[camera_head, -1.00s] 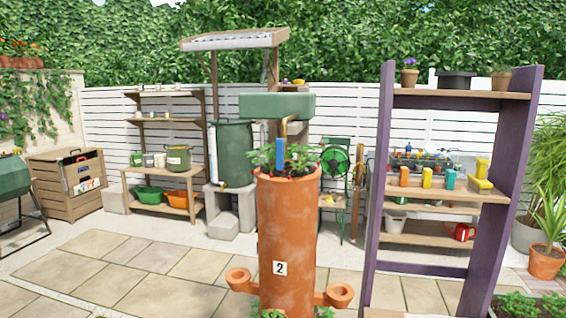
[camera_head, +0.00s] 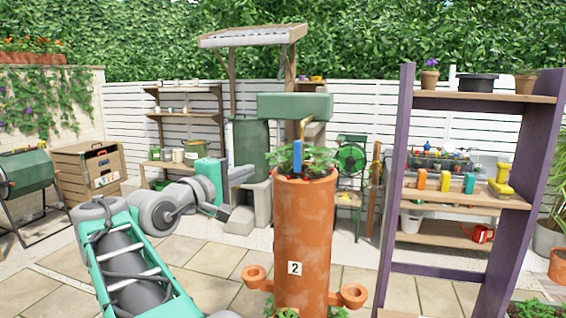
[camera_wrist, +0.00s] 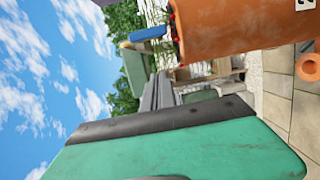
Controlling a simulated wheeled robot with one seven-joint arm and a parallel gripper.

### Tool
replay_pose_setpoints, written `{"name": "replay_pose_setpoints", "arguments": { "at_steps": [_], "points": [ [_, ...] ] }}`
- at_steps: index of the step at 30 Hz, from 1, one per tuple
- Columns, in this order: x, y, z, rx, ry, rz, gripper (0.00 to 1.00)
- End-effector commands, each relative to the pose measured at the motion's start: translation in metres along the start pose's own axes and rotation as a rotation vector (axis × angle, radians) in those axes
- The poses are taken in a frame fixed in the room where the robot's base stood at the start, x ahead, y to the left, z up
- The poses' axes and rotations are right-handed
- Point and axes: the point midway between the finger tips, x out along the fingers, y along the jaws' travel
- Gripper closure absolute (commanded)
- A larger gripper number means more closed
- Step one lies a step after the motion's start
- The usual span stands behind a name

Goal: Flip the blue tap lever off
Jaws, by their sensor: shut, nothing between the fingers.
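The blue tap lever (camera_head: 297,155) stands upright in the head view, on a brass tap (camera_head: 304,126) below a green box-shaped tank (camera_head: 294,106). Strawberry leaves are around its lower part. In the wrist view, which is turned sideways, the blue lever (camera_wrist: 147,33) shows beyond the fingers, near the top. My gripper (camera_head: 243,174) is to the left of the lever in the head view, apart from it. Its dark fingers (camera_wrist: 160,92) are together and empty in the wrist view.
A tall terracotta planter (camera_head: 302,240) marked 2, with side cups, stands beneath the tap. A green barrel (camera_head: 250,141) and wooden shelves (camera_head: 186,115) are behind. Paving in front is partly clear.

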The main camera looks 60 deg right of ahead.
Motion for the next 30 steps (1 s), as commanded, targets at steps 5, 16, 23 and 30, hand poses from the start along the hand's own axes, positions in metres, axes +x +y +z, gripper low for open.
{"name": "replay_pose_setpoints", "arguments": {
  "at_steps": [5, 16, 23, 30],
  "points": [
    [0.0, 0.0, 0.001, -0.003, -0.002, 0.002, 1.0],
    [0.034, 0.002, 0.002, -0.004, -0.005, -0.002, 1.0],
    [0.085, 0.002, 0.002, -0.002, -0.005, -0.002, 1.0],
    [0.107, 0.002, 0.028, -0.001, -0.001, 0.0, 1.0]
  ]
}}
